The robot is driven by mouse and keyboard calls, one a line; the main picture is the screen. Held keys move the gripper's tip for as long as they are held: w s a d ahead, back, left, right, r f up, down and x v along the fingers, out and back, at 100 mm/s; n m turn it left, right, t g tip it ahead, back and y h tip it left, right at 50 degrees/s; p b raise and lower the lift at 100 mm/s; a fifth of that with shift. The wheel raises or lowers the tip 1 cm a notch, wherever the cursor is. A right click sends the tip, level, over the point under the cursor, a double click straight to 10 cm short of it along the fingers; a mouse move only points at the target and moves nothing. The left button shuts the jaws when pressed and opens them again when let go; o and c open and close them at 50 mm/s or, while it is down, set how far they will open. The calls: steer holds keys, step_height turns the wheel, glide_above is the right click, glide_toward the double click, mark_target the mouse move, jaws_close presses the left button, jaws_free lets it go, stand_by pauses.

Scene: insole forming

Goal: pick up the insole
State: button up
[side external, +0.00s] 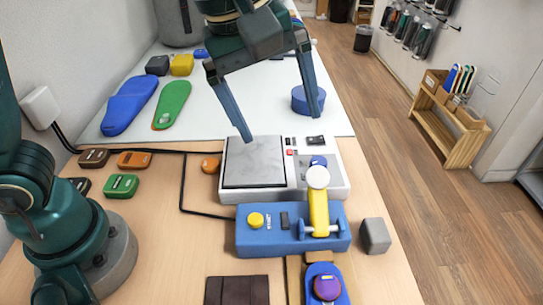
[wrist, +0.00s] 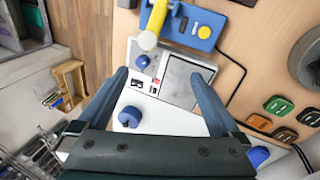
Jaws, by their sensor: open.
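I cannot tell which one the task means. My gripper (side external: 282,128) is open, with nothing between its fingers. It is over the white machine with the grey plate, well to the right of both pieces. The wrist view shows my gripper (wrist: 160,75) spread over that machine; the green piece cannot be made out there.
The white machine (side external: 341,181) has a flat grey plate (side external: 253,163). A blue device (side external: 264,237) with a yellow lever stands in front. A blue round block (side external: 308,100) sits on the white mat (side external: 230,105). Yellow and black blocks lie behind the two pieces.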

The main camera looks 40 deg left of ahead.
steer(key=g, duration=0.2)
glide_above(327, 277)
steer(key=w+a, duration=0.5)
steer(key=f, duration=0.6)
steer(key=shift+s+f, duration=0.15)
steer(key=shift+s, duration=0.1)
steer(key=shift+m+g+y, duration=0.6)
steer(key=shift+m+y, duration=0.1)
steer(key=shift+m, duration=0.2)
steer(key=s+d+f, duration=0.1)
steer(key=f, duration=0.1)
steer(key=s+d+f, duration=0.2)
steer(key=f, duration=0.1)
steer(key=s+d+f, duration=0.1)
steer(key=d+f, duration=0.1)
steer(key=f, duration=0.1)
steer(key=shift+s, duration=0.25)
steer(key=shift+f, duration=2.25)
steer(key=c, duration=1.4)
